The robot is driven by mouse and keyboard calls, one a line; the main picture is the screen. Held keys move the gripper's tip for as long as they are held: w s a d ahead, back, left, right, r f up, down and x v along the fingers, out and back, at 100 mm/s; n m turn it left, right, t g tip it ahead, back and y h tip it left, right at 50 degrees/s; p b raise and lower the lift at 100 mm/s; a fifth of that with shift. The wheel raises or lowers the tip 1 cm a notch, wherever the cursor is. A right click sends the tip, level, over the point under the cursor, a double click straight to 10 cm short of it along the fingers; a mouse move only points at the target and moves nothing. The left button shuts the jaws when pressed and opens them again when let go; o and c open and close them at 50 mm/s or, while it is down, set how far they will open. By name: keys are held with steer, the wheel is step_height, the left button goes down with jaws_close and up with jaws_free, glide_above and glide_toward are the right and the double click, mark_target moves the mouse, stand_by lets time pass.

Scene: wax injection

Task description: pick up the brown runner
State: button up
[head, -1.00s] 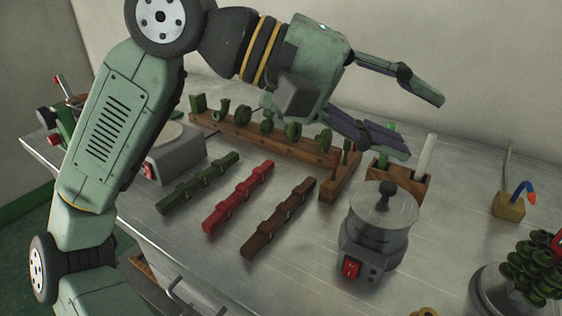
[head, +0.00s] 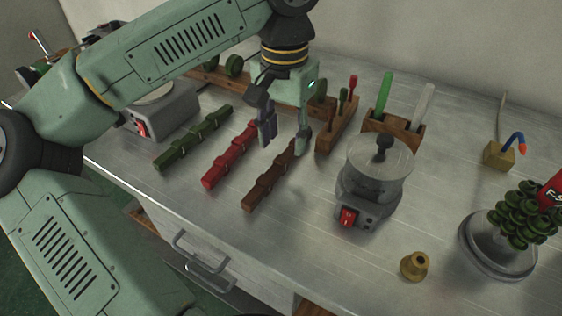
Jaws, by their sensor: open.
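The brown runner (head: 268,186) is a dark brown notched bar lying on the metal table, rightmost of three parallel bars. My gripper (head: 283,146) points down at the far end of the brown runner, with its fingers apart. One finger is on the left side, between the red and brown bars, and the other is by the right side of the brown bar's far end. The gripper is open and holds nothing visible. The arm hides part of the table behind; whether the fingers touch the runner cannot be told.
A red bar (head: 222,162) and a green bar (head: 190,140) lie to the left. A wax pot (head: 372,178) with a red switch stands close on the right. Wooden tool racks (head: 335,130) stand behind. A brass piece (head: 413,265) and a green wax tree (head: 520,215) are farther right.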

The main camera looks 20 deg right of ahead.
mark_target(284, 156)
step_height(284, 156, down, 4)
steer(key=shift+s+f+p, duration=0.1)
steer(key=shift+f+p, duration=0.1)
steer(key=shift+p, duration=0.15)
steer(key=shift+c, duration=0.2)
jaws_close()
